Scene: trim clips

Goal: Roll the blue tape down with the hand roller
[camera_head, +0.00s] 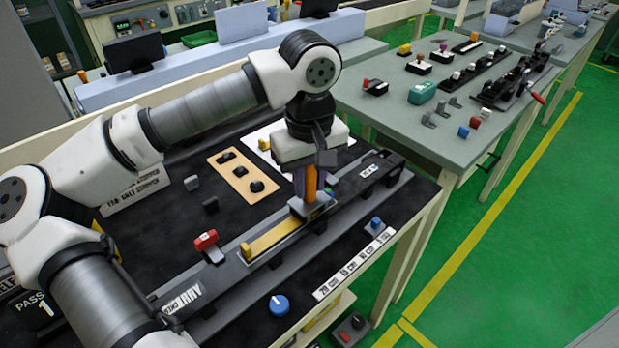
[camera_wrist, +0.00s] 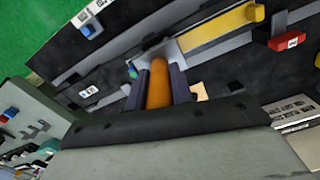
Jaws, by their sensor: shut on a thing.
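My gripper (camera_head: 306,178) is shut on the upright orange handle of the hand roller (camera_head: 311,181). The handle also shows between my fingers in the wrist view (camera_wrist: 159,86). The roller's grey head (camera_head: 310,208) is low over the long dark rail, at the right end of a yellow strip (camera_head: 275,236). I cannot tell whether it touches. A small blue piece (camera_head: 331,183) is on the rail just right of the head; it also shows in the wrist view (camera_wrist: 132,70). I cannot make out a blue tape strip; part of the rail is hidden by the roller and gripper.
A red block (camera_head: 206,240) on a grey stand is left of the rail. A blue knob (camera_head: 279,305) and a label strip (camera_head: 354,263) lie along the table's front. A tan board (camera_head: 241,174) with black knobs lies behind. A second grey table (camera_head: 430,120) with several parts stands right.

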